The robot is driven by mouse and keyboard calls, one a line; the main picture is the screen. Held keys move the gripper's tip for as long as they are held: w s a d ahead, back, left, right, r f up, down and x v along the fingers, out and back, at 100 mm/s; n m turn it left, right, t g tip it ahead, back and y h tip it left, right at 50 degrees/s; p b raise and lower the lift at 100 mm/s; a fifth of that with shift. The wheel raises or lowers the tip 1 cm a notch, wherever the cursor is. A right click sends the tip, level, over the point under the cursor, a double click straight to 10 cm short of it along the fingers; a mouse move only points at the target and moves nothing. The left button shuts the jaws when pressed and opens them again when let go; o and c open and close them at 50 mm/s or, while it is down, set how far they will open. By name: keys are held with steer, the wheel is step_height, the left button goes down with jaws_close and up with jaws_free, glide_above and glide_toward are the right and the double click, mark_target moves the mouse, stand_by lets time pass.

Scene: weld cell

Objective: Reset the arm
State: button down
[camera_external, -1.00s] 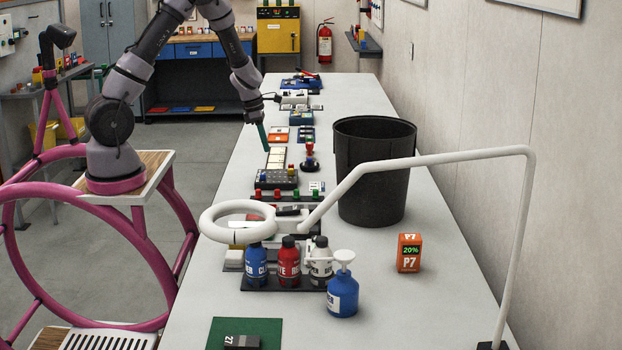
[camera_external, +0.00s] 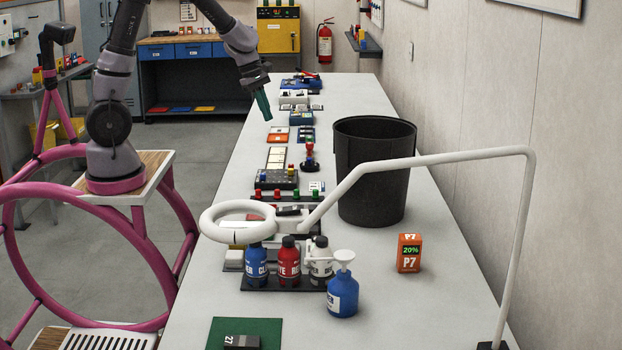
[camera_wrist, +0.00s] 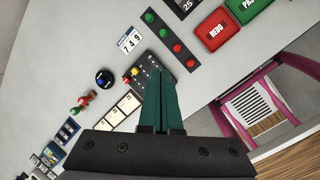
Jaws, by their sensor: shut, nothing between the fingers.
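My gripper (camera_external: 263,105) is in the air above the left side of the long bench (camera_external: 450,290), its dark green fingers pointing down. In the wrist view my gripper (camera_wrist: 164,75) shows its two green fingers side by side and closed, with nothing between them. Below the fingers lies a dark button panel (camera_wrist: 145,68), which also shows in the external view (camera_external: 275,180). The fingers are apart from everything on the bench.
A black bin (camera_external: 375,170) and a white ring lamp (camera_external: 237,222) on a bent arm stand on the bench. Blue (camera_external: 256,266) and red (camera_external: 289,264) bottles, a blue dispenser (camera_external: 342,295) and an orange P7 block (camera_external: 409,252) stand nearer. The bench's right front is mostly clear.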

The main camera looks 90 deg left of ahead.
steer(key=s+d+r+m+t+y, duration=0.1)
steer(key=s+d+r+m, duration=0.7)
steer(key=m, duration=0.7)
steer(key=s+d+r+m+t+y, duration=0.1)
steer(key=s+d+r+m+t, duration=0.1)
steer(key=s+d+r+m, duration=0.6)
steer(key=d+r+m, duration=0.3)
steer(key=d+m, duration=0.1)
steer(key=m, duration=0.3)
steer(key=shift+s+t, duration=0.3)
